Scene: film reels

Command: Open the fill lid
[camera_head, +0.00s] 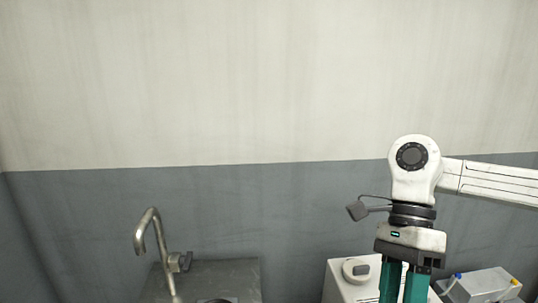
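A white box-shaped machine (338,290) stands at the bottom edge, right of the middle. A round pale cap with a grey grip (357,270) sits on its top and looks closed. It may be the fill lid, but I cannot be sure. My gripper (404,294) points down just right of this cap, over or in front of the machine. Its two teal fingers run out of the bottom of the picture, so the fingertips are hidden. I cannot tell how far apart they are or whether they touch anything.
A metal sink unit (220,275) with a curved tap (152,225) stands at the lower left. A grey box (485,284) with blue and yellow fittings is right of my gripper. The wall behind is bare. The gap between sink and machine looks clear.

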